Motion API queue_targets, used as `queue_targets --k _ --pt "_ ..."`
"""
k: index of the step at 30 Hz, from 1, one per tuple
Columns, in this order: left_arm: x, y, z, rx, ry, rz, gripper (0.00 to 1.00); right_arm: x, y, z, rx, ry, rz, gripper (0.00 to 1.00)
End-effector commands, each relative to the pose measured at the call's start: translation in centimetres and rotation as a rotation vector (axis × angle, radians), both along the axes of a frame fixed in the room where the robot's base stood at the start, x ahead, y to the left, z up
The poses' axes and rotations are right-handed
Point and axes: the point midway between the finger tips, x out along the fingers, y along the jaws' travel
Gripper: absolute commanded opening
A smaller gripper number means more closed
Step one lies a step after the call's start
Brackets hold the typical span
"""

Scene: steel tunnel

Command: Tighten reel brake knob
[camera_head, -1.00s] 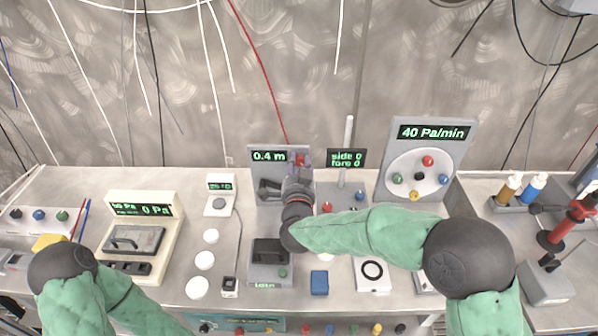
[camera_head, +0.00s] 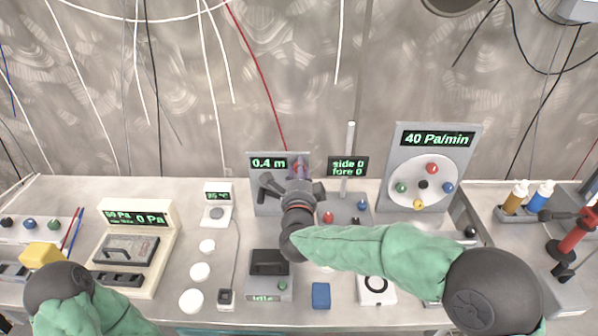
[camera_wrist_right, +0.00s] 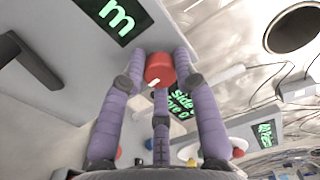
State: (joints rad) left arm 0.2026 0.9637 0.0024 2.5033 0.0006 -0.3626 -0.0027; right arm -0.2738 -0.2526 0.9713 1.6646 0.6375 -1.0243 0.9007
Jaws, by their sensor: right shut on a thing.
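The red knob (camera_wrist_right: 160,68) is on the grey panel (camera_head: 257,207) with the green "0.4 m" display (camera_head: 269,163). In the right wrist view, the purple-grey fingers of my right gripper (camera_wrist_right: 160,75) are closed around the red knob. In the head view my right gripper (camera_head: 300,178) points away from me at the panel and hides most of the knob. A dark crank handle (camera_head: 267,187) sits on the same panel, just left of the gripper.
A "side 0 fore 0" display (camera_head: 347,167) stands close right of my gripper. Further right is the "40 Pa/min" panel (camera_head: 468,160) with coloured knobs. A grey box (camera_head: 269,284) lies below my right wrist. A red cable (camera_head: 262,80) hangs behind the reel panel.

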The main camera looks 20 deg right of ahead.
Motion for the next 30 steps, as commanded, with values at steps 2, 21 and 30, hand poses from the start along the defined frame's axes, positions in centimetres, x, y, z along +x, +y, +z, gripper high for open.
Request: queue_targets --k 2,21,30 --pt "0.0 0.0 0.0 0.0 0.0 0.0 0.45 0.01 -0.27 0.22 0.036 -0.015 -0.007 0.0" --pt "0.0 0.0 -0.01 0.0 0.0 0.0 0.45 -0.02 -0.32 0.06 0.119 -0.036 -0.008 0.0" --pt "-0.01 -0.01 -0.01 0.0 0.0 0.0 0.45 -0.02 -0.24 0.0 0.118 -0.035 -0.006 0.54"
